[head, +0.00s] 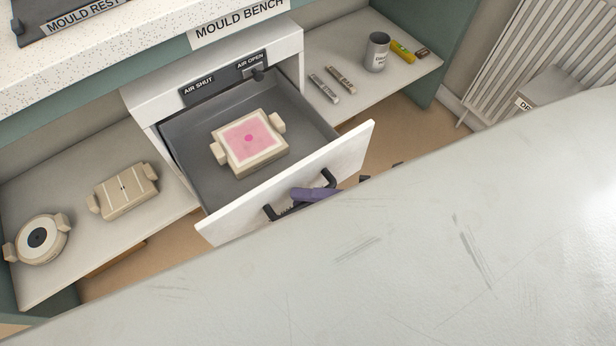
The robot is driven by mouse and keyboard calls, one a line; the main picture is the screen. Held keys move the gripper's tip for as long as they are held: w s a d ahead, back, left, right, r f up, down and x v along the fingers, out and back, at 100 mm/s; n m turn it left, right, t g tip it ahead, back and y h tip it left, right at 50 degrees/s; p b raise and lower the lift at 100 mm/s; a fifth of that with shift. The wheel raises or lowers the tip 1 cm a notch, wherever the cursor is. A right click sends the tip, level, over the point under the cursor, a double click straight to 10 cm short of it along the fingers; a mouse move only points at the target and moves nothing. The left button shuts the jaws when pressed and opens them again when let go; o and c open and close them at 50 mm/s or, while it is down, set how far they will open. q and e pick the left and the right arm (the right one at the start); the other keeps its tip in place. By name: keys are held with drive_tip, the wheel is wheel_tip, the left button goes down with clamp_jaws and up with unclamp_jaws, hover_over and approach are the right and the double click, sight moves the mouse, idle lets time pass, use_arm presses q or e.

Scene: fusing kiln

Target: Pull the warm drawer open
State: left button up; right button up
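The warm drawer (188,178) stands pulled out under the mould bench, its grey inside showing. Its white front (352,152) carries a black bar handle (330,180). A square cream mould with a pink sheet (249,138) and two side lugs lies in the drawer. My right gripper (312,196) is at the handle; a purple finger part shows across the middle of the bar. The rest of this gripper is hidden, so its grip on the bar cannot be made out. My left gripper is not in view.
A left shelf (160,205) holds a round mould (39,238) and a rectangular mould (124,191). A right shelf (345,108) holds a grey can (376,52) and small rods (325,89). An air slider (258,74) sits above the drawer. A large pale surface covers the lower right.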

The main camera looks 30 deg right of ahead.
drive_tip(key=shift+s, duration=0.1)
drive_tip(key=shift+s+d, duration=0.25)
drive_tip(key=shift+d, duration=0.05)
use_arm(q)
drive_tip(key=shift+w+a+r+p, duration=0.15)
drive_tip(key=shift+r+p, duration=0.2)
drive_tip(key=shift+p, duration=0.4)
use_arm(e)
drive_tip(key=v, duration=0.9)
drive_tip(key=shift+d, duration=0.2)
drive_tip(key=shift+s+r, duration=0.1)
